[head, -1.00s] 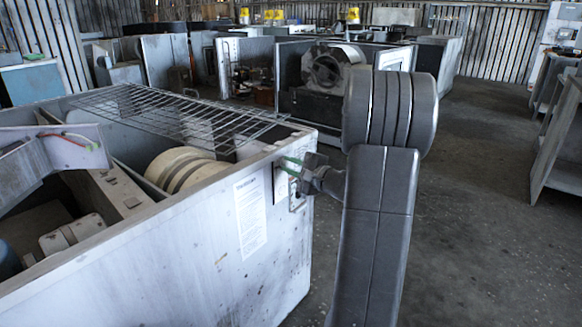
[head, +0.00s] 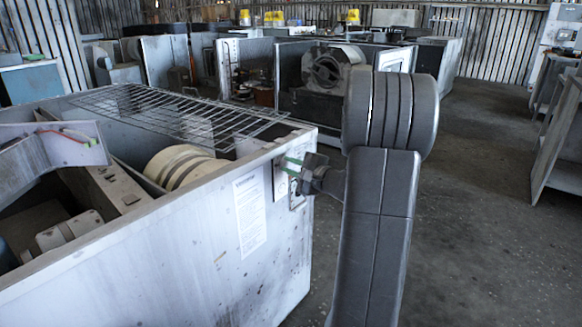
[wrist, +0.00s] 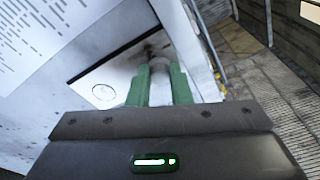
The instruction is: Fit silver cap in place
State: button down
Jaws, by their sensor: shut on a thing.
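My gripper (head: 289,164) is at the end face of the white blower housing (head: 215,262), by a small panel near its top right corner. In the wrist view, its two green fingers (wrist: 161,86) are closed on a grey, silver-looking piece (wrist: 161,88), most likely the silver cap. Only part of that piece shows between the fingers. The fingers point at a light plate (wrist: 118,82) with a white round mark and a dark spot near its upper edge. I cannot tell whether the piece touches the plate.
A wire grille (head: 185,117) lies across the housing's open top. A cream ribbed drum (head: 182,167) sits inside. A printed label (head: 250,212) is on the end face. Other housings stand behind.

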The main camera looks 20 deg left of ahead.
jog(key=shift+f+b, duration=0.2)
jog(key=shift+b, duration=0.2)
jog(key=c, duration=0.7)
grip_release()
jog(key=shift+a, duration=0.15)
jog(key=shift+c, duration=0.2)
jog(key=b+v, duration=0.1)
jog(key=v, duration=0.7)
jog(key=shift+w+d+f, duration=0.2)
jog(key=shift+w+f, duration=0.1)
jog(key=shift+w, duration=0.1)
